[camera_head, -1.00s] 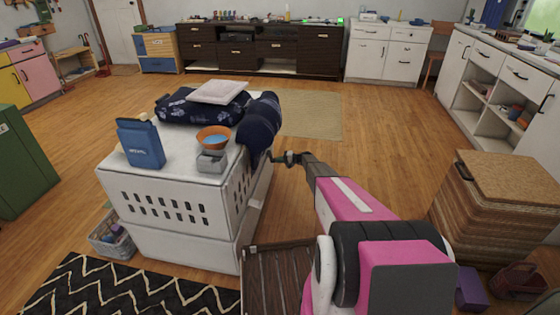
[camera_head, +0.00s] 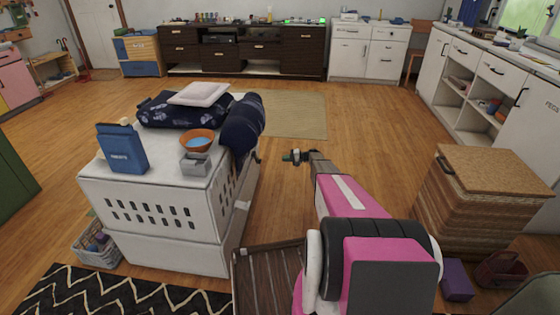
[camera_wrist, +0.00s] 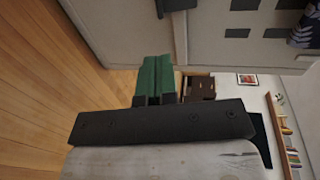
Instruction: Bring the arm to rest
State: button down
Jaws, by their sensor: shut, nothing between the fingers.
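My gripper (camera_head: 294,156) is at the far end of my pink and black arm, over the wood floor and to the right of the white crate. In the wrist view, its green fingers (camera_wrist: 152,82) lie side by side, shut with nothing between them. The gripper is small in the head view and appears apart from the crate. In the wrist view, a pale panelled surface fills the upper part beyond the fingers.
The white crate (camera_head: 165,248) bears a blue box (camera_head: 122,148), an orange bowl (camera_head: 197,138), and dark folded cloth with a white pillow (camera_head: 199,94). A woven basket (camera_head: 476,205) stands right. A wooden slatted crate (camera_head: 268,282) is below the arm. Open floor lies ahead.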

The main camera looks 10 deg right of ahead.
jog(key=shift+d, duration=0.2)
jog(key=shift+s, duration=0.1)
jog(key=s+a+r+n+g+h, duration=0.15)
jog(key=s+a+r, duration=0.25)
jog(key=s, duration=0.5)
jog(key=s+a+r+g+h, duration=0.1)
jog(key=s+a+r+h, duration=0.25)
jog(key=s, duration=0.45)
jog(key=s+a+r+n+g+h, duration=0.15)
jog(key=s+a+r, duration=0.3)
jog(key=s, duration=0.45)
jog(key=s+r+h, duration=0.2)
jog(key=s+r, duration=0.2)
jog(key=s, duration=0.5)
jog(key=s+r+h, duration=0.3)
jog(key=s+r, duration=0.2)
jog(key=s, duration=0.4)
jog(key=s+r+h, duration=0.3)
jog(key=s+r, duration=0.2)
jog(key=s, duration=0.5)
jog(key=shift+d+n+g, duration=0.3)
jog(key=shift+w, duration=0.1)
